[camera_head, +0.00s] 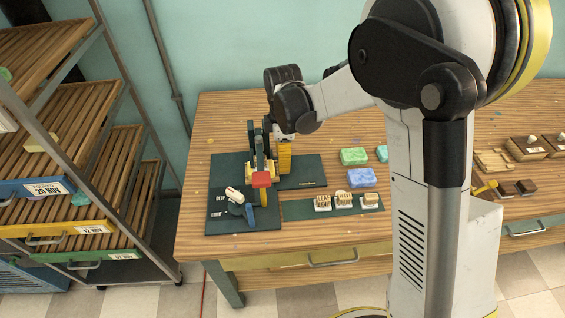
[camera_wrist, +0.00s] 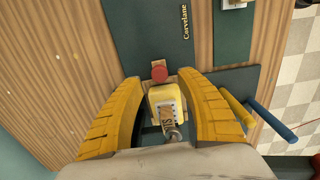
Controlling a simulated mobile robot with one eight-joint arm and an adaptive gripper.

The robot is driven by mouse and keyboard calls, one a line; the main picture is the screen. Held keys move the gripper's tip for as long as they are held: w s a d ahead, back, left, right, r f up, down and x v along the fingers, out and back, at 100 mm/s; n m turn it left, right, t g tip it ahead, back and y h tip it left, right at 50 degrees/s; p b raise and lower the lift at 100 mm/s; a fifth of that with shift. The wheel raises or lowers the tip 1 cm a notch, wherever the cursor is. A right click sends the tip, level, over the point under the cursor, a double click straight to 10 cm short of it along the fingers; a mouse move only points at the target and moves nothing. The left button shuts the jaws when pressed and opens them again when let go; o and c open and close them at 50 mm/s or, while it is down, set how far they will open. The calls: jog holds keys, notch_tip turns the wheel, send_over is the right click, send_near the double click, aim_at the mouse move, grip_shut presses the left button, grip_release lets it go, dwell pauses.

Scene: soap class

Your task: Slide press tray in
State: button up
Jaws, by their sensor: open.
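The press stands on a dark board at the left of the bench. Its red knob (camera_head: 261,179) faces the near side, with a yellow part behind it. In the wrist view the red knob (camera_wrist: 159,72) sits just beyond a yellow block-like tray part (camera_wrist: 160,94), which carries a lettered tan piece (camera_wrist: 168,118). My gripper (camera_head: 284,163) points down at the press. In the wrist view its yellow fingers (camera_wrist: 165,80) are open, one on each side of the yellow part; I cannot tell whether they touch it. The press's rear is hidden by my gripper.
A yellow lever (camera_wrist: 238,106) and a blue lever (camera_wrist: 270,118) stick out beside the press. Lettered stamps (camera_head: 344,200) stand on a green mat to the right. Green (camera_head: 354,156) and blue (camera_head: 361,178) soap bars lie behind them. A slatted rack (camera_head: 70,180) stands left of the bench.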

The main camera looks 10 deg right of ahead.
notch_tip(320, 180, up, 10)
jog(key=shift+f, duration=0.25)
dwell(0.3)
jog(key=s+d+r+m+t, duration=0.3)
jog(key=s+d+r+m, duration=0.4)
jog(key=s+m, duration=0.15)
jog(key=s+d+m+t, duration=0.4)
jog(key=s+d+m, duration=0.2)
jog(key=s+m, duration=0.3)
jog(key=s, duration=0.2)
jog(key=shift+s, duration=0.3)
